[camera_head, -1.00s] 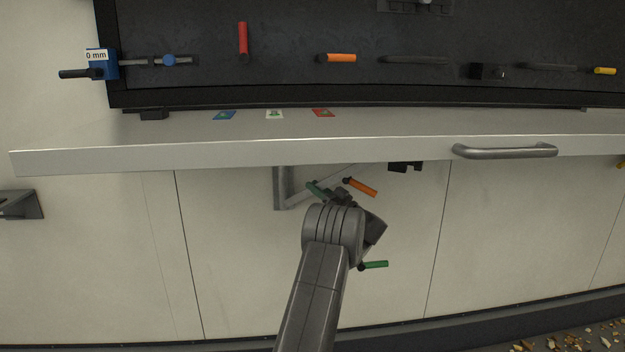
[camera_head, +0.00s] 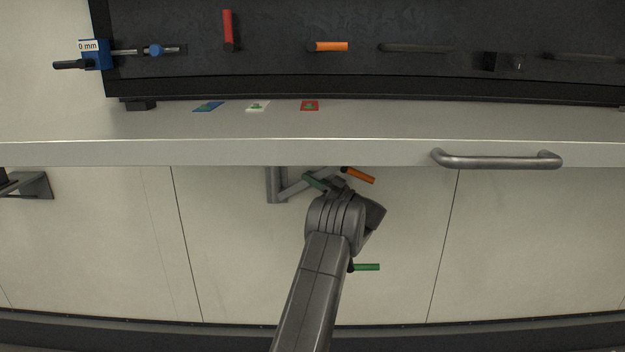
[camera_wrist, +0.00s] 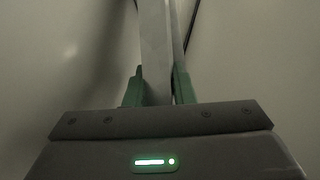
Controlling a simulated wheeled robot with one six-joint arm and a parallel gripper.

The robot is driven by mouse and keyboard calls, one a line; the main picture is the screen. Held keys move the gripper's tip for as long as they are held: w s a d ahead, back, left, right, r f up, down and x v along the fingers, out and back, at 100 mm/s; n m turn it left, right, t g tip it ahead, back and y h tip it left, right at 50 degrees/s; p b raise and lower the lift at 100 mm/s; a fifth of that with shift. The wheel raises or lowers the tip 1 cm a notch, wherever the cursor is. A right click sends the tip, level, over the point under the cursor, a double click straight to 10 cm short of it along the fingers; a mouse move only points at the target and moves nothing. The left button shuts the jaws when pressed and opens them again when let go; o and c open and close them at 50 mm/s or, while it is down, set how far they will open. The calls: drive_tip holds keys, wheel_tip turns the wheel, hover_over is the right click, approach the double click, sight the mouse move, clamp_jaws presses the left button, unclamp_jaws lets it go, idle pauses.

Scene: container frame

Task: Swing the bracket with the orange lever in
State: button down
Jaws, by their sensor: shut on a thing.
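The grey bracket (camera_head: 275,185) is on the pale wall panel under the shelf, with a slanting arm reaching right to my gripper. The orange lever (camera_head: 358,175) sticks out just right of my gripper, close below the shelf edge. My gripper (camera_head: 326,182) is shut on the bracket's arm. In the wrist view the green fingers of my gripper (camera_wrist: 159,82) stand on both sides of the grey bracket bar (camera_wrist: 155,40). My wrist hides the arm's right end in the head view.
The shelf (camera_head: 220,152) with a bar handle (camera_head: 497,160) runs just above my gripper. A green lever (camera_head: 366,267) sticks out below right. A dark panel above holds a red lever (camera_head: 228,30) and another orange lever (camera_head: 330,46).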

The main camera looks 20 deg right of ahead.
drive_tip(key=shift+r, duration=0.15)
drive_tip(key=c, duration=1.2)
unclamp_jaws()
drive_tip(key=shift+c, duration=0.2)
drive_tip(key=p+v, duration=0.1)
drive_tip(key=v, duration=1.3)
drive_tip(key=shift+w, duration=0.1)
drive_tip(key=shift+c, duration=0.4)
